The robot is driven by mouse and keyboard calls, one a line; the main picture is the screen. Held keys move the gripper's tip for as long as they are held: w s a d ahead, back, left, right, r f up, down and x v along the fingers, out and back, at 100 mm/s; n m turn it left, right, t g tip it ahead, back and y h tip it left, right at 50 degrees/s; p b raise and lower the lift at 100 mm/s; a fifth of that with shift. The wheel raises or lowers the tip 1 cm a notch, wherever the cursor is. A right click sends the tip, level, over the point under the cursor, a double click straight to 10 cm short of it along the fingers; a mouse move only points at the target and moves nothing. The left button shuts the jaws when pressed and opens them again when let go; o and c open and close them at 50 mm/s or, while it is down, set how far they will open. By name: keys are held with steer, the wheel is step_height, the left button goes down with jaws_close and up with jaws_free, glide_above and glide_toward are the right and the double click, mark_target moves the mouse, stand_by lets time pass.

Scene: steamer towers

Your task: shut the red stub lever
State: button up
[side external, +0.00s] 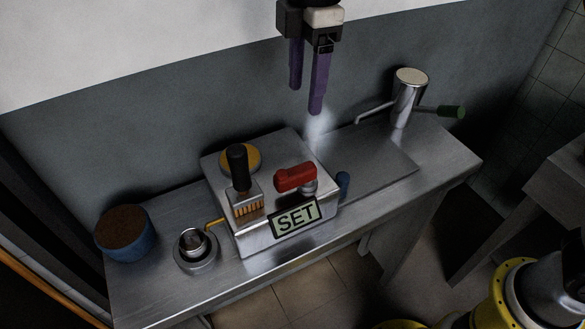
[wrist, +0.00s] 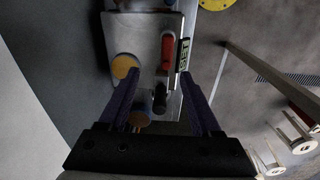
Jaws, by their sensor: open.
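The red stub lever (side external: 295,178) sits on the top of a grey metal box (side external: 266,229), on a small silver mount. In the wrist view the red lever (wrist: 167,52) lies along the box top, ahead of the fingers. My gripper (side external: 305,100) is open and empty, high above and behind the box, with its two purple fingers pointing down. In the wrist view my gripper (wrist: 164,82) shows its fingers apart on either side of the picture, with nothing between them held. Whether the lever is open or shut I cannot tell.
A SET sign (side external: 296,217) is on the box front. A silver cylinder with a green-tipped handle (side external: 407,98) stands right; a blue round pot (side external: 124,233) and small metal cup (side external: 193,243) stand left.

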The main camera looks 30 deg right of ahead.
mark_target(292, 172)
steer(key=shift+n, duration=0.3)
steer(key=a+f, duration=0.1)
steer(key=f, duration=1)
steer(key=s+a+f, duration=0.1)
steer(key=f, duration=0.4)
steer(key=shift+a+f, duration=0.25)
steer(key=shift+a, duration=0.05)
jaws_close()
